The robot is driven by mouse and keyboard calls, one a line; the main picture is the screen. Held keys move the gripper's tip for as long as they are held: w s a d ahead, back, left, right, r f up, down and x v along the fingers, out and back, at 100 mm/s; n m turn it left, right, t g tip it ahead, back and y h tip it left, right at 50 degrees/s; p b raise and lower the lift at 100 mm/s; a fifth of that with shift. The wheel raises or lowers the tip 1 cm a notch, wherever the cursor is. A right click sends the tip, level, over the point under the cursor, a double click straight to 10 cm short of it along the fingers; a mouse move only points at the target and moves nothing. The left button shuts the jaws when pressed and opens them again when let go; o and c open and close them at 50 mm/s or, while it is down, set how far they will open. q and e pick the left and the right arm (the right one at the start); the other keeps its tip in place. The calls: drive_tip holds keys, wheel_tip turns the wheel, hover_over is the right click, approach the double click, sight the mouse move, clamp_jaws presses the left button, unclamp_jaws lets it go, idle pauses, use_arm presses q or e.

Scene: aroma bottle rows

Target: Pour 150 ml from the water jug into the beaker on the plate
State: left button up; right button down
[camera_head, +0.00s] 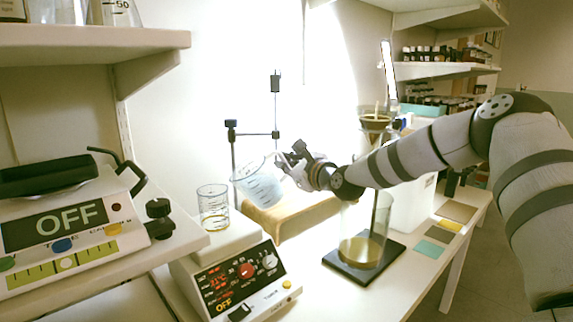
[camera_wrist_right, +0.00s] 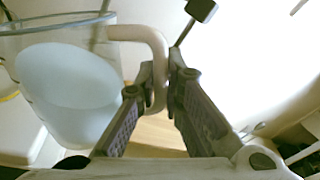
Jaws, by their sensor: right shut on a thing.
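The water jug (camera_head: 259,186) is clear with printed marks and holds pale bluish water. It is tilted a little toward the left, its rim near the beaker. My right gripper (camera_head: 296,172) is shut on the jug's handle. In the right wrist view the handle (camera_wrist_right: 158,70) lies between the fingers (camera_wrist_right: 160,90), and the jug (camera_wrist_right: 65,85) shows at the left with its water surface. The beaker (camera_head: 213,205) stands upright on the plate (camera_head: 228,240) of the hotplate, with a little yellowish liquid at its bottom. No stream of water is visible. My left gripper is not in view.
The hotplate's front panel (camera_head: 245,285) shows red digits and OFF. A balance (camera_head: 65,225) reading OFF stands at left below a shelf (camera_head: 90,42). A stand (camera_head: 233,160) rises behind the jug. A glass cylinder on a dark base (camera_head: 363,262) stands below my right arm.

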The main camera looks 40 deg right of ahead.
drive_tip(key=shift+w+a+r+n+p, duration=0.1)
drive_tip(key=shift+a+r+n+p, duration=0.1)
drive_tip(key=shift+a+r+n, duration=0.3)
drive_tip(key=shift+w+a+r+n+p, duration=0.1)
drive_tip(key=shift+a+r+n+p, duration=0.2)
drive_tip(key=shift+r, duration=0.35)
idle(0.6)
drive_tip(key=shift+w+a+r+n+g+h, duration=0.1)
drive_tip(key=shift+a+r+n+g+h, duration=0.05)
drive_tip(key=shift+a+r+n, duration=0.3)
drive_tip(key=shift+w+a+r+n+g+h, duration=0.15)
drive_tip(key=shift+r+n, duration=0.1)
drive_tip(key=shift+r, duration=0.3)
idle(0.7)
drive_tip(key=shift+s+d+f, duration=0.15)
drive_tip(key=shift+d+f, duration=0.05)
drive_tip(key=shift+f, duration=0.1)
drive_tip(key=shift+a+r+n, duration=0.5)
drive_tip(key=shift+a+r, duration=0.1)
drive_tip(key=shift+r, duration=0.35)
idle(3.3)
